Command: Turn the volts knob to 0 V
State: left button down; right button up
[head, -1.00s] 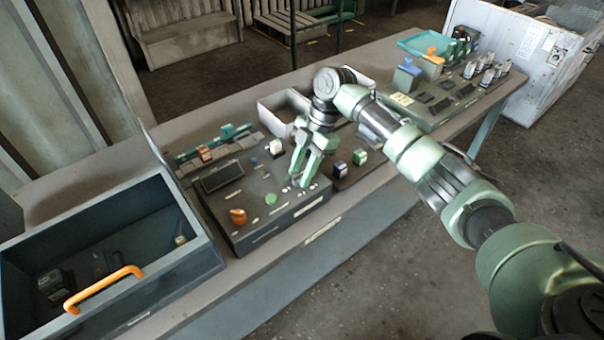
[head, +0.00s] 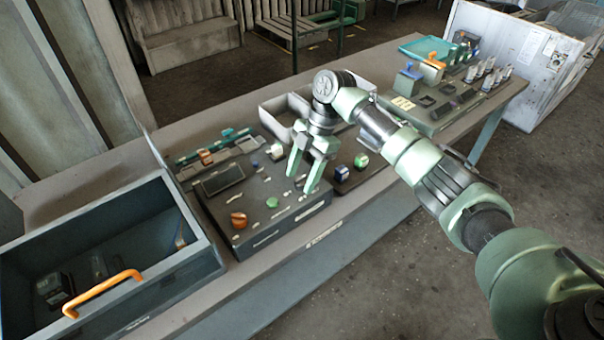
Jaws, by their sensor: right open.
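The dark control box (head: 262,233) lies on the bench with an orange knob (head: 238,220) at its front left. A green button (head: 272,202) sits to the right of it, and a pale round knob (head: 276,152) is at the back right. The labels are too small to read, so I cannot tell which knob is the volts one. My right gripper (head: 300,184) points down over the right part of the box, open, with nothing seen between its fingers. It hides part of the panel there. Whether the fingertips touch the panel is unclear. My left gripper is not in view.
An open grey drawer (head: 190,262) with an orange handle (head: 103,292) stands at the left. Another dark panel (head: 432,115) with several parts lies at far right.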

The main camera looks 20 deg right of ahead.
jog(key=shift+d+r, duration=0.1)
jog(key=shift+w+d+r, duration=0.1)
jog(key=shift+w+r, duration=0.05)
jog(key=shift+r, duration=0.15)
jog(key=s+b+v, duration=0.1)
jog(key=b+v, duration=0.1)
jog(key=v, duration=0.4)
jog(key=shift+w+r, duration=0.45)
jog(key=shift+w, duration=0.05)
jog(key=shift+d, duration=0.15)
